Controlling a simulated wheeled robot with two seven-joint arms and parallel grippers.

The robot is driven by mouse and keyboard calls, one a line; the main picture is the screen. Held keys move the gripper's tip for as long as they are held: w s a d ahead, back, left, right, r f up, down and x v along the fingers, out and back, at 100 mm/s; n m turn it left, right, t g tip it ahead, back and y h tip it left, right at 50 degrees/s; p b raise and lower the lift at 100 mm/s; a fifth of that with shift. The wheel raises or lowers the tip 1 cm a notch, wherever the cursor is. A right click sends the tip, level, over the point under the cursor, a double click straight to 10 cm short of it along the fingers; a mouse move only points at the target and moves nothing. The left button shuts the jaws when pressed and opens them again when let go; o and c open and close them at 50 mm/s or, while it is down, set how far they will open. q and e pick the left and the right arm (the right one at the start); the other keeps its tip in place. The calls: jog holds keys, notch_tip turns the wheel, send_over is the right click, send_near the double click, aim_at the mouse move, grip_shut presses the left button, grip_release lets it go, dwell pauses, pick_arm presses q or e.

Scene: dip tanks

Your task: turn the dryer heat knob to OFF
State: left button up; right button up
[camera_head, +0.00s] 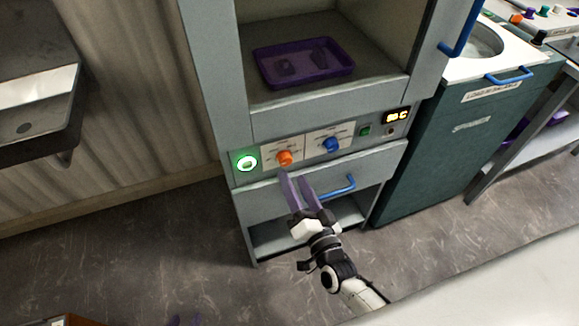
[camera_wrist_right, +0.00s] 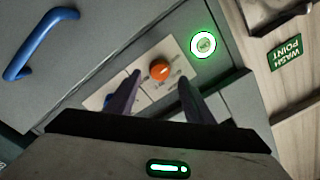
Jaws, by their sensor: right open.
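The dryer's control panel has an orange knob (camera_head: 284,158) on a white label plate and a blue knob (camera_head: 330,144) on another plate to its right. The plate lettering is too small to read; the orange knob is likely the heat knob. My right gripper (camera_head: 292,176) is open, its purple fingers just below and in front of the orange knob. In the right wrist view the orange knob (camera_wrist_right: 160,69) shows beyond and between the fingertips (camera_wrist_right: 162,82), apparently apart from them.
A lit green button (camera_head: 246,162) is left of the orange knob. A blue drawer handle (camera_head: 338,187) sits close right of my right gripper. A purple tray (camera_head: 305,64) lies inside the dryer. A display (camera_head: 397,116) is at the panel's right. A teal cabinet (camera_head: 470,130) stands to the right.

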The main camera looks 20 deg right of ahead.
jog(key=s+p, duration=0.1)
jog(key=s, duration=0.4)
jog(key=shift+d, duration=0.1)
dwell(0.3)
